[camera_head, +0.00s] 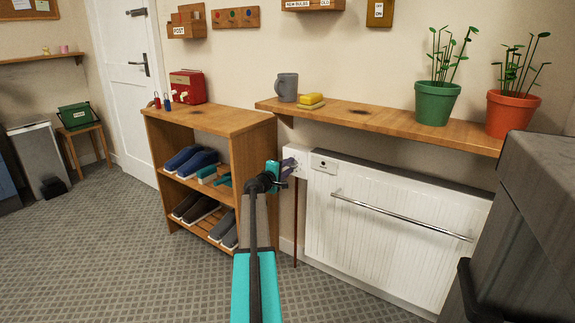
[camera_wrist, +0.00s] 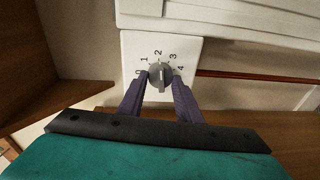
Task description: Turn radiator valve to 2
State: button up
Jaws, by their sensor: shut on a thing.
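The radiator valve is a grey round knob (camera_wrist: 160,74) on a white plate (camera_wrist: 190,47) marked 0 to 4 in the wrist view. The raised ridge on the knob appears to point up, close to the 2. My gripper (camera_wrist: 161,85) is shut on the knob, with one purple finger at each side of it. In the head view my gripper (camera_head: 288,168) reaches the valve's white housing (camera_head: 297,155) at the left end of the white radiator (camera_head: 390,220). There the fingers and arm hide the knob.
A shoe rack (camera_head: 247,165) stands close on the left. A towel bar (camera_head: 400,215) sticks out from the radiator.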

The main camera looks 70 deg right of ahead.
jog(key=shift+w+r, duration=0.1)
dwell(0.4)
jog(key=o, duration=1)
jog(key=shift+o, duration=0.2)
jog(key=shift+a, duration=0.15)
jog(key=w+a+p, duration=0.2)
jog(key=a, duration=1.1)
jog(key=shift+r+p, duration=0.3)
jog(key=shift+r, duration=0.1)
jog(key=shift+w+a, duration=0.1)
jog(key=shift+w, duration=0.05)
